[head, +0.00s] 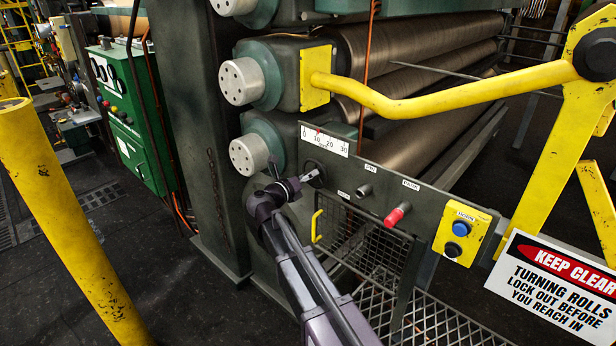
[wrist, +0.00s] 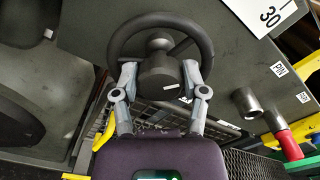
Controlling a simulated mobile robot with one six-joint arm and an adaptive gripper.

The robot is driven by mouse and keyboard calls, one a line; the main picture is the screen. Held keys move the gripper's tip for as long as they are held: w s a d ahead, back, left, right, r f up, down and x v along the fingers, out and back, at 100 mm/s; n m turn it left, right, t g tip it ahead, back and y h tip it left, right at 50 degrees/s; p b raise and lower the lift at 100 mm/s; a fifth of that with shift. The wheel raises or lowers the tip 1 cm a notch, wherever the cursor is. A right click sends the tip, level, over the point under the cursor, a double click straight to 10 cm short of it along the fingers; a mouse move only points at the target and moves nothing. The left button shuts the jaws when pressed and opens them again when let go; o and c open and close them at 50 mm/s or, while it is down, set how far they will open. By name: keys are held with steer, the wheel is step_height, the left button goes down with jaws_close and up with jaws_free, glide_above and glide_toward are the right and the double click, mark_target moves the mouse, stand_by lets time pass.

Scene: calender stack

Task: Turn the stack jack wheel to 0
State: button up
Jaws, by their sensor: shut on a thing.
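The jack wheel (head: 313,173) is a small dark handwheel on the grey front panel, below the white scale plate (head: 325,139). The scale reads 0, 10, 20, 30 from left to right, and a small red pointer (head: 318,130) stands near the 10. My gripper (head: 303,180) is at the wheel. In the wrist view the wheel (wrist: 158,68) shows a dark rim, spokes and a thick hub with a short white mark. My gripper (wrist: 160,75) is shut on the wheel, with one finger on each side of the hub. The exact contact spots are partly hidden.
Right of the wheel are a grey knob (head: 364,190), a red-tipped handle (head: 397,214) and a yellow button box (head: 461,230). A yellow bar (head: 440,100) crosses above. A mesh guard (head: 370,245) is below. A yellow post (head: 70,220) stands at the left.

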steer(key=m, duration=0.4)
steer(key=shift+w+d+r, duration=0.1)
steer(key=shift+d+r, duration=0.05)
steer(key=shift+d, duration=0.05)
steer(key=m, duration=0.4)
steer(key=shift+d+m, duration=0.1)
steer(key=shift+m, duration=0.3)
steer(key=m, duration=0.4)
steer(key=shift+m, duration=0.3)
steer(key=m, duration=0.4)
steer(key=shift+d+m, duration=0.1)
steer(key=shift+m, duration=0.2)
steer(key=m, duration=0.9)
steer(key=shift+f, duration=0.25)
steer(key=m, duration=0.3)
steer(key=shift+m, duration=0.3)
steer(key=m, duration=0.4)
steer(key=shift+f+b, duration=0.15)
steer(key=shift+b, duration=0.2)
steer(key=m, duration=0.6)
steer(key=shift+w+a+m, duration=0.1)
steer(key=shift+a+m, duration=0.1)
steer(key=shift+m, duration=0.2)
steer(key=m, duration=0.5)
steer(key=shift+a, duration=0.1)
steer(key=m, duration=0.5)
steer(key=shift+w+m, duration=0.1)
steer(key=shift+m, duration=0.3)
steer(key=m, duration=0.6)
